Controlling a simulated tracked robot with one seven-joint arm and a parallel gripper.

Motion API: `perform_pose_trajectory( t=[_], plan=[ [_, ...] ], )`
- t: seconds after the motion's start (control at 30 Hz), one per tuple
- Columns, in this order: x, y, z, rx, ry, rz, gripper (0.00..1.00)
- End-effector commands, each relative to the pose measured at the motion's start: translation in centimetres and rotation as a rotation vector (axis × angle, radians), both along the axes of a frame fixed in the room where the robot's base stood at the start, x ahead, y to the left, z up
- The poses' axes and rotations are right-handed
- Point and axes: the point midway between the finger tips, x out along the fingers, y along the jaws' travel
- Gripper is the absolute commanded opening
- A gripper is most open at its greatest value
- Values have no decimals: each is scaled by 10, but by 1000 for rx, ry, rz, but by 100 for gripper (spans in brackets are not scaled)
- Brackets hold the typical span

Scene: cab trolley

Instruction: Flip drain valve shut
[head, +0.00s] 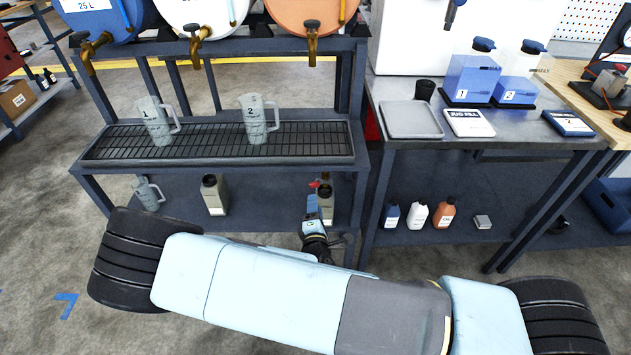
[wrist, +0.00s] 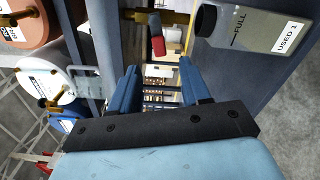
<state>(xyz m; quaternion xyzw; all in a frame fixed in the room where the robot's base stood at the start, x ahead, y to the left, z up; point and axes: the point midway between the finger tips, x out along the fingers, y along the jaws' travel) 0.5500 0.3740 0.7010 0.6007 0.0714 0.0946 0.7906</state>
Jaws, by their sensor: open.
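The drain valve shows in the wrist view as a brass body with a red-tipped lever (wrist: 157,42), at the top middle. In the head view only a small red spot of it (head: 314,184) shows under the drip-tray bench, beside a grey-green bottle. My gripper (wrist: 158,78) is open and empty, its two blue fingers pointing toward the valve. The red lever tip appears in line with the gap between the fingers, beyond the fingertips and apart from them. In the head view my gripper (head: 318,203) is low in front of the bench, and my arm hides part of it.
A bottle marked USED 1 (wrist: 262,28) stands close on the right in the wrist view. Bench posts and the lower shelf (head: 265,196) surround the gripper. Two measuring jugs stand on the drip grate (head: 200,146), below three drum taps. Another bottle (head: 214,196) stands left on the shelf.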

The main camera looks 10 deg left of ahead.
Motion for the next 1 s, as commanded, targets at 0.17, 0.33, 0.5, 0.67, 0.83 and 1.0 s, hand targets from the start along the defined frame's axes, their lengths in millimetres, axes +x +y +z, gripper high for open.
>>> perform_pose_trajectory(
  t=[0.17,0.33,0.5,0.67,0.83,1.0],
  plan=[
    [31,7,0,2,-1,-3,47],
    [61,14,0,2,0,-2,47],
    [87,20,0,1,1,-2,47],
    [104,25,0,1,1,-1,47],
    [112,27,0,2,1,0,47],
    [113,27,0,1,2,-1,47]
  ],
)
